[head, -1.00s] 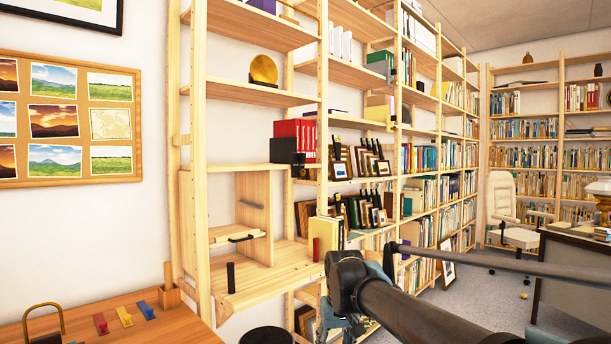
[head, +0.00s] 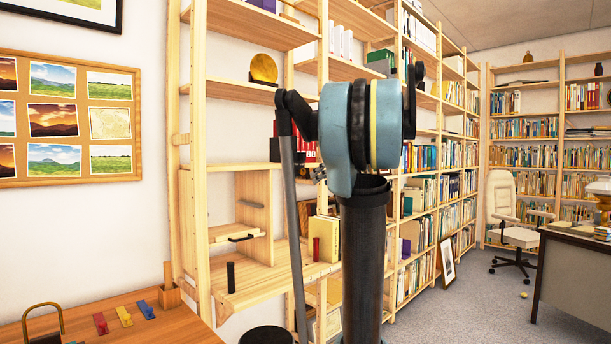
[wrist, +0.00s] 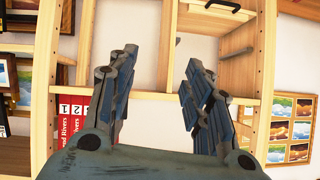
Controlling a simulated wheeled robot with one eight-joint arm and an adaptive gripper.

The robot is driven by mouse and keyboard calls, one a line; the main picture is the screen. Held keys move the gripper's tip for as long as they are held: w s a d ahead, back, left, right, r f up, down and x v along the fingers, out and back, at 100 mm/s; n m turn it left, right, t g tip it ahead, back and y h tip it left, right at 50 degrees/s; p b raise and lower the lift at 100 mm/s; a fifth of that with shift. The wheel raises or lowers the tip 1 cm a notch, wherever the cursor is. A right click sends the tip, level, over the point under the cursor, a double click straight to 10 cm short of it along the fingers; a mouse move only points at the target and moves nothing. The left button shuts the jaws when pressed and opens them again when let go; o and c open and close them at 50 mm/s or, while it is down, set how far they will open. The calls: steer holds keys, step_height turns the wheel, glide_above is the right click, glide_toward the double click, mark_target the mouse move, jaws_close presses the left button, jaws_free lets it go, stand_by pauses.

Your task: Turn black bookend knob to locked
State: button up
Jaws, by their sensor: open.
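A black block (head: 274,150), which looks like the bookend, stands at the left end of the red volumes (head: 307,153) on the middle shelf in the head view. My arm partly covers both. No separate knob or its setting can be made out. In the wrist view the scene is upside down, and the red volumes (wrist: 75,118) show left of my gripper (wrist: 158,62). My gripper is open and empty, facing the shelf unit. Its left finger covers the area beside the red volumes, so the bookend is not clear there. The head view does not show the fingers.
A black cylinder (head: 231,277) and yellow books (head: 325,235) stand on the lower shelf. A wooden desk (head: 130,325) with coloured pieces is at lower left. Open floor (head: 460,300) lies to the right.

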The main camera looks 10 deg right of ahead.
steer(key=w+d+r+t, duration=0.2)
steer(key=w+d+r, duration=0.4)
steer(key=r, duration=0.1)
glide_toward(304, 172)
steer(key=shift+n, duration=0.4)
steer(key=x, duration=0.8)
steer(key=shift+w+a, duration=0.15)
steer(key=shift+w, duration=0.05)
steer(key=c, duration=1.1)
